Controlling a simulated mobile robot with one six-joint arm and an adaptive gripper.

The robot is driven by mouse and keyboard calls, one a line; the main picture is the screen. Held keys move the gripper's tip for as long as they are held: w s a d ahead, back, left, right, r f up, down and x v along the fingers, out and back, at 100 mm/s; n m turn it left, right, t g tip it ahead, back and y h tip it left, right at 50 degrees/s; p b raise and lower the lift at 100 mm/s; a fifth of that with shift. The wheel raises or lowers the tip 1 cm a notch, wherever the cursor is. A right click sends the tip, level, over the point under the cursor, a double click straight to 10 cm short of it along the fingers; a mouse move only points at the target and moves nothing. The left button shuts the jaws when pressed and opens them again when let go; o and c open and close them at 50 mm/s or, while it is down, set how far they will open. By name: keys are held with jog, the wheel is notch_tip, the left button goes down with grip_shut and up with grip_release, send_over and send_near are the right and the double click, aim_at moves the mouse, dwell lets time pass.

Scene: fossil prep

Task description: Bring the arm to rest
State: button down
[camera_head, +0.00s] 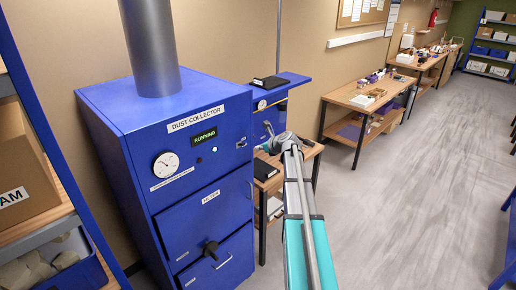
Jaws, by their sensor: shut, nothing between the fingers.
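My arm reaches from the bottom of the picture up to the right side of the blue dust collector (190,130). My gripper (269,131) is at the arm's far end, small and partly hidden by the wrist. It is shut with nothing in it. It appears in front of the small blue wall unit beside the collector; I cannot tell whether it touches anything.
The collector's label reads RUNNING beside a green light, with a FILTER drawer below. A black item (270,82) lies on the blue ledge (291,80). Left is a shelf with a cardboard box (22,165). Workbenches (349,96) line the wall; the grey floor (430,170) at right is clear.

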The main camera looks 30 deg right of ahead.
jog(key=shift+a, duration=0.1)
dwell(0.4)
jog(key=s+a+f+n+g+b, duration=0.3)
jog(key=s+a+f+n+b, duration=0.15)
jog(key=a+f+n, duration=0.5)
jog(key=s+a+f+n+g+b, duration=0.35)
jog(key=s+a+f+n, duration=0.2)
jog(key=a, duration=0.75)
jog(key=s+a+f+n+g+h+b, duration=0.1)
jog(key=s+a+f+n+b, duration=0.3)
jog(key=s+n, duration=0.5)
jog(key=s+a+f+n+g+h+b, duration=0.2)
jog(key=s+a+f+n+g+b, duration=0.2)
jog(key=s+a+f+n, duration=0.3)
jog(key=shift+s+a+n+b, duration=0.35)
jog(key=shift+s+a+n, duration=0.7)
jog(key=shift+s, duration=0.55)
